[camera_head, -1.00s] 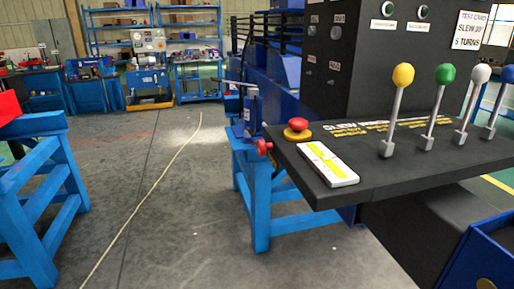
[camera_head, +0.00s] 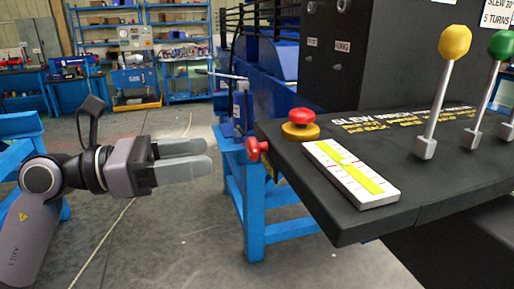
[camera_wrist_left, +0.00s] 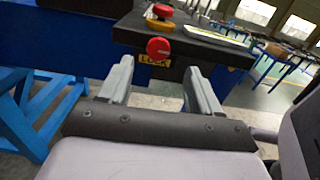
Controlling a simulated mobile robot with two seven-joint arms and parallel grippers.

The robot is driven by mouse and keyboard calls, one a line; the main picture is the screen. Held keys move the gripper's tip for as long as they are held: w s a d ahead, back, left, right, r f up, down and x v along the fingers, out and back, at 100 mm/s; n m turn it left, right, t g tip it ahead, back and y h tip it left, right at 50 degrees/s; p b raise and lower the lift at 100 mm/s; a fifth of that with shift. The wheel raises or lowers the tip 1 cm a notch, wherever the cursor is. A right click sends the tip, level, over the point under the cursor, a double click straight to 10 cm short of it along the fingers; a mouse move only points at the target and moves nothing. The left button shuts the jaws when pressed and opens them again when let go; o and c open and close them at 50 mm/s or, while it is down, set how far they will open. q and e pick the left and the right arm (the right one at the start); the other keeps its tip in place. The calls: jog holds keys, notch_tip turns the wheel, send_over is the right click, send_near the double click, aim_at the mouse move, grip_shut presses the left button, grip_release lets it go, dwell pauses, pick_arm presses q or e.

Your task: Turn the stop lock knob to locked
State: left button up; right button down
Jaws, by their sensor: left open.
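The stop lock knob is a small red knob (camera_head: 257,149) on the left side of the black console (camera_head: 330,222). In the left wrist view the red knob (camera_wrist_left: 158,47) shows face-on above a yellow plate reading LOCK (camera_wrist_left: 154,61). My left gripper (camera_head: 210,155) is open and empty, left of the knob and apart from it, pointing towards it. In the left wrist view its two fingers (camera_wrist_left: 158,82) stand apart on either side below the knob. My right gripper is in neither view.
A red mushroom button (camera_head: 300,116) on a yellow base sits on the console top near the knob. A white and yellow card (camera_head: 350,173) lies beside it. Levers with yellow (camera_head: 455,42) and green (camera_head: 502,44) balls stand further right. Blue stand legs (camera_head: 255,215) are below; open floor lies left.

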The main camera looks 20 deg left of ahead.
aim_at(248, 148)
pick_arm(q)
jog(key=p+x, duration=0.2)
jog(key=x, duration=0.4)
jog(key=shift+w+r+p, duration=0.1)
jog(key=shift+w+p, duration=0.05)
jog(key=shift+p, duration=0.15)
jog(key=shift+w+d, duration=0.25)
jog(key=shift+d, duration=0.15)
jog(key=shift+c, duration=0.4)
jog(key=c, duration=0.9)
